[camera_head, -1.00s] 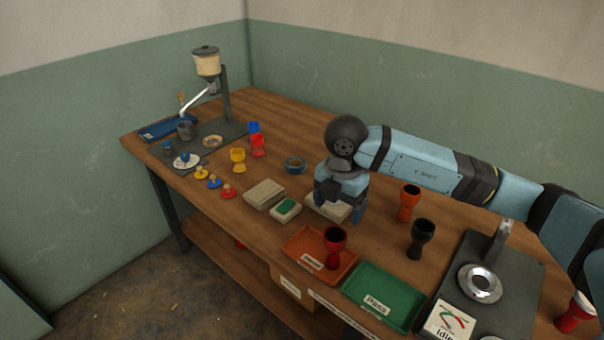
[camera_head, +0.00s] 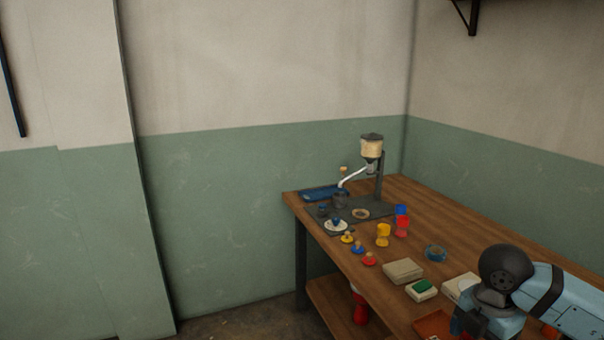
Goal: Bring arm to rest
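My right arm comes in from the lower right in the head view, above the wooden table (camera_head: 452,213). Its gripper (camera_head: 482,328) points down at the bottom edge, over the table's near part. The fingers are partly cut off, so I cannot tell whether they are open or shut. My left arm and gripper are out of view. Goblet drums in yellow (camera_head: 383,235), red (camera_head: 402,227) and blue (camera_head: 401,211) stand on the table left of the arm.
Small coloured pieces, a tape roll (camera_head: 435,253), a beige box (camera_head: 403,271) and a green-topped pad (camera_head: 422,289) lie nearer. An orange tray (camera_head: 432,325) is partly hidden. A red object (camera_head: 360,309) is below the tabletop.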

